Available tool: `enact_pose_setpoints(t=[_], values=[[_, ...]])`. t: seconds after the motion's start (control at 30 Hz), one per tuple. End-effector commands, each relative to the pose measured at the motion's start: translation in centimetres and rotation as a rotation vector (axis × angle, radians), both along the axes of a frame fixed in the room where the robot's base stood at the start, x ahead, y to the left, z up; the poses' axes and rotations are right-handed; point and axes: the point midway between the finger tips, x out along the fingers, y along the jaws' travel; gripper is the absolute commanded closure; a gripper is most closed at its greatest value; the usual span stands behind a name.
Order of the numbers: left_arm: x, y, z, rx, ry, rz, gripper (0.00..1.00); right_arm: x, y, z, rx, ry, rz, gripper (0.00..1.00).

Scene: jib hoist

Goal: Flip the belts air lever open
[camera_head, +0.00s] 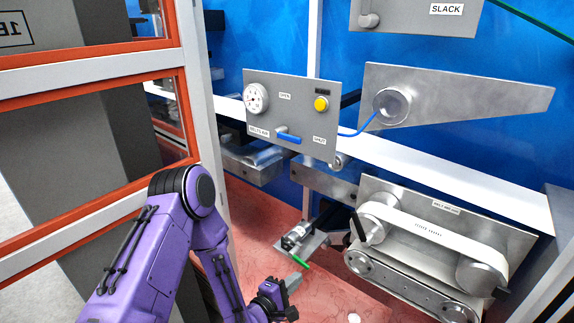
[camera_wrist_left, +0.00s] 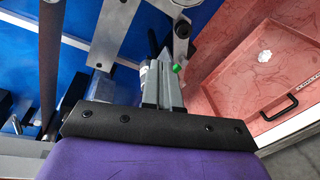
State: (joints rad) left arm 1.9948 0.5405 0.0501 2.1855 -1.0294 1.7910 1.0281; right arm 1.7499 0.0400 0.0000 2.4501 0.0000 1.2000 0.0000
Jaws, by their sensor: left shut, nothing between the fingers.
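The belts air lever (camera_head: 289,138) is a blue handle on a grey panel (camera_head: 262,120). It lies nearly level, pointing right toward the SHUT label, with the OPEN label above it. My left gripper (camera_head: 295,281) is low in the head view, well below the panel and apart from the lever. Its grey fingers (camera_wrist_left: 160,84) are shut and empty in the left wrist view. The lever cannot be made out in the wrist view. My right gripper is not in view.
The panel also bears a round gauge (camera_head: 256,98) and a yellow button (camera_head: 321,104). A belt unit (camera_head: 430,240) stands at right. A green-tipped lever (camera_head: 299,260) is close to my left gripper. An orange-trimmed frame (camera_head: 95,75) stands at left. A red tray (camera_wrist_left: 255,75) lies below.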

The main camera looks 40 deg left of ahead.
Motion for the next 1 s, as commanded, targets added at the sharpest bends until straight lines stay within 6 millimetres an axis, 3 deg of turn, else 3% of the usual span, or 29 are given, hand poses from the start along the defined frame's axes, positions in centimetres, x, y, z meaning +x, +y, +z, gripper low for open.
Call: enact_pose_setpoints(t=[0.03,0.1,0.2,0.3,0.43,0.77,1.0], values=[[2.5,1.8,4.4,-0.25,-0.191,0.023,1.0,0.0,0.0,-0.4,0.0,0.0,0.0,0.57],[4.1,4.0,10.1,-0.587,-0.416,-0.031,1.0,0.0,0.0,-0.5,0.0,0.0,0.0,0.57],[4.1,6.9,16.0,-0.947,-0.625,-0.175,1.0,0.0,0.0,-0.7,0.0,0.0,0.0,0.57],[3.4,8.7,19.0,-1.154,-0.721,-0.31,1.0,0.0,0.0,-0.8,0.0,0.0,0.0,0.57],[2.9,9.5,20.3,-1.251,-0.752,-0.387,1.0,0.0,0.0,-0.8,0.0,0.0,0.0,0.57],[3.1,9.4,20.7,-1.253,-0.747,-0.389,1.0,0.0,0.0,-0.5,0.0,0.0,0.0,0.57],[5.9,9.0,24.0,-1.248,-0.744,-0.392,1.0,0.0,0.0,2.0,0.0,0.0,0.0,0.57]])
